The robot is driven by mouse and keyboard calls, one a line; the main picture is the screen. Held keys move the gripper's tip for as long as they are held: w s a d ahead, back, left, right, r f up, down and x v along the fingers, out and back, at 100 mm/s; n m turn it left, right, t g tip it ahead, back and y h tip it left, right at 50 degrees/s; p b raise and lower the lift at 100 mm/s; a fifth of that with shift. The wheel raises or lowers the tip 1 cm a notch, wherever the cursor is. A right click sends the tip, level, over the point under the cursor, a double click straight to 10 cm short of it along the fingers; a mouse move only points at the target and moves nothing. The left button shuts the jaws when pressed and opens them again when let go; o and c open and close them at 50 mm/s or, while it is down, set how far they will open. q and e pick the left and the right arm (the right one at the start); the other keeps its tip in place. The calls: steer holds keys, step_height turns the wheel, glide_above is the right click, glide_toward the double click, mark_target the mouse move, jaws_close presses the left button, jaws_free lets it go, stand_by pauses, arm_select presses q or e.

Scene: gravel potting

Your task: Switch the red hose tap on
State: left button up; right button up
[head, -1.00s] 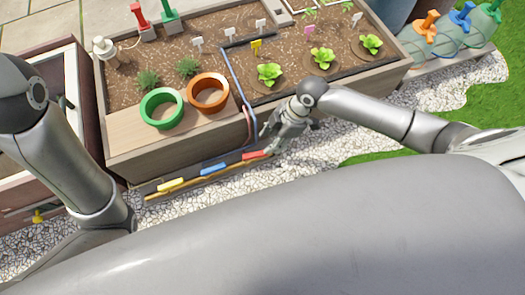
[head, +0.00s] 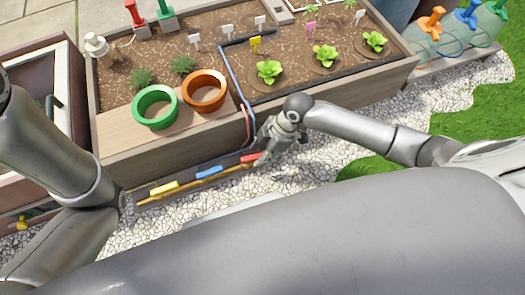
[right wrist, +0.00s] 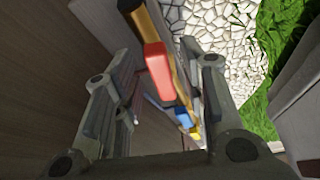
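The red tap handle (head: 252,157) is at the right end of a low rail along the planter's front, in line with a blue handle (head: 209,172) and a yellow handle (head: 163,188). My right gripper (head: 264,146) is close beside the red handle. In the right wrist view the red handle (right wrist: 158,70) shows between the spread fingers of my right gripper (right wrist: 168,66), with a gap on both sides. That gripper is open and empty. I cannot tell how far the red handle is turned. My left arm comes in at the left, but its gripper is not in view.
A wooden planter (head: 165,155) stands right behind the rail. On its ledge are a green ring pot (head: 154,121) and an orange ring pot (head: 204,104). Blue and pinkish hoses run down its front near my right gripper. White gravel (head: 340,150) lies in front.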

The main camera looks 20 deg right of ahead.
jaws_close()
